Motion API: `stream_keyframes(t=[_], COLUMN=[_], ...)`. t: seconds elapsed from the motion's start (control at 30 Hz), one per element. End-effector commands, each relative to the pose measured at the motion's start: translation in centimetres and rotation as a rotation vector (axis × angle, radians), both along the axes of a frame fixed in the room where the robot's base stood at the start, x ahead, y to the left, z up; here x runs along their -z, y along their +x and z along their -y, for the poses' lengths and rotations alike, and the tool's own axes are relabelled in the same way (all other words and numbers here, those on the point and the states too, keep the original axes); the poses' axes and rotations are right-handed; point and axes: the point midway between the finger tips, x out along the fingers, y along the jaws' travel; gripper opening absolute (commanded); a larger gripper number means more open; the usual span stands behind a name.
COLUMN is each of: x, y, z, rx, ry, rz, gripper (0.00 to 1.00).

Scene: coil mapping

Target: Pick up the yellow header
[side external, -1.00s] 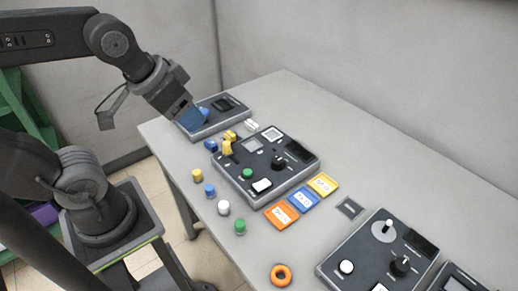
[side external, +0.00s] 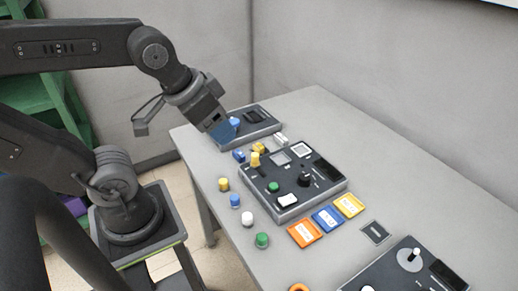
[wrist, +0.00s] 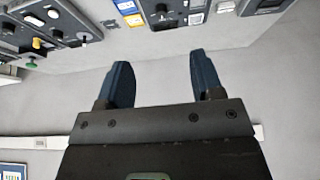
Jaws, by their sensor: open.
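The yellow header (side external: 258,147) is a small yellow block on the table in the side external view. It lies between a blue block (side external: 239,155) and a white block (side external: 281,139), just behind the middle panel, partly hidden by a yellow upright knob (side external: 255,160). My gripper (side external: 225,131) has blue fingers and hangs up and left of the header in the picture, apart from it. In the wrist view my gripper (wrist: 159,65) is open with nothing between its fingers. I cannot make out the header for sure there.
The middle panel (side external: 318,188) carries knobs and buttons. A back box (side external: 262,130) stands close to my gripper. Several coloured cylinders, such as a green one (side external: 262,240), line the near table edge. Orange (side external: 305,234), blue and yellow cards lie to the right. The far right table is clear.

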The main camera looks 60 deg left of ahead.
Motion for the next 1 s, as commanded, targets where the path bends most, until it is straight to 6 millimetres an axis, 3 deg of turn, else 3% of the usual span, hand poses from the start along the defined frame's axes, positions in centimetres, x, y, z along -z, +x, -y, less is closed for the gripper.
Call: stream_keyframes(t=[0.17, 0.23, 0.57, 0.77, 1.0], x=[0.0, 0.0, -0.1, -0.1, 2.6], y=[0.0, 0.0, 0.9, 5.8, 13.3], z=[0.0, 0.0, -0.4, -2.7, -8.2], rx=[0.0, 0.0, -0.007, -0.035, -0.069], ry=[0.0, 0.0, 0.005, 0.027, 0.034], rz=[0.0, 0.0, -0.017, -0.113, -0.258], gripper=[0.61, 0.68, 0.68, 0.68, 0.68])
